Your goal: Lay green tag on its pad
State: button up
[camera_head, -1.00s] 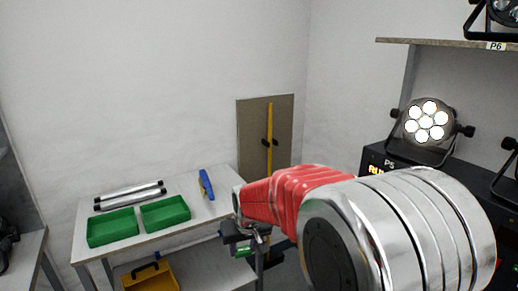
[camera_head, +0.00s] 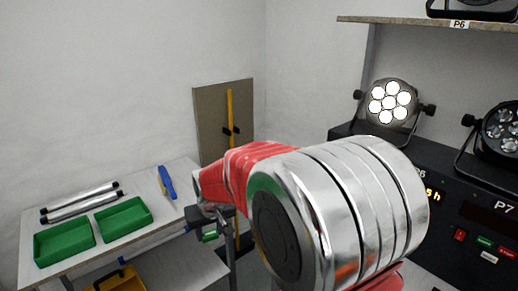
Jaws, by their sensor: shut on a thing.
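My gripper (camera_head: 207,222) hangs below my red and silver arm, in front of the right end of the white table. It is shut on a small green tag (camera_head: 210,236), which shows just under the jaws. My arm hides part of the jaws' surroundings. I cannot make out a pad for the tag. A small green patch (camera_head: 484,240) shows on the black unit marked P7 at the right, among red patches.
The white table (camera_head: 150,229) holds two green trays (camera_head: 64,243), silver tubes (camera_head: 80,203) and a blue tool (camera_head: 166,183). A yellow box (camera_head: 118,281) sits below. Par cans (camera_head: 390,102) stand right, under a shelf (camera_head: 440,22). A brown board (camera_head: 210,125) leans against the wall.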

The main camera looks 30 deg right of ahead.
jog(key=s+d+f+m+g+h, duration=0.1)
jog(key=s+d+m, duration=0.4)
jog(key=d, duration=0.7)
jog(key=s+d+f+m+g+h, duration=0.15)
jog(key=s+d+m, duration=0.3)
jog(key=d, duration=0.75)
jog(key=s+d+m+g+h, duration=0.15)
jog(key=s+d+m, duration=0.3)
jog(key=d, duration=0.75)
jog(key=s+d+m+g, duration=0.1)
jog(key=s+d+m, duration=0.4)
jog(key=s, duration=0.5)
jog(key=s+d+m+g+y, duration=0.1)
jog(key=s+d+m, duration=0.4)
jog(key=s, duration=0.6)
jog(key=s+d+f+m+g, duration=0.1)
jog(key=s+d+m+g, duration=0.1)
jog(key=s+d+m, duration=0.3)
jog(key=s+d, duration=0.3)
jog(key=s, duration=0.2)
jog(key=shift+s+d, duration=0.3)
jog(key=shift+s, duration=0.05)
jog(key=shift+f, duration=0.1)
jog(key=shift+f, duration=3.1)
jog(key=shift+f, duration=1.85)
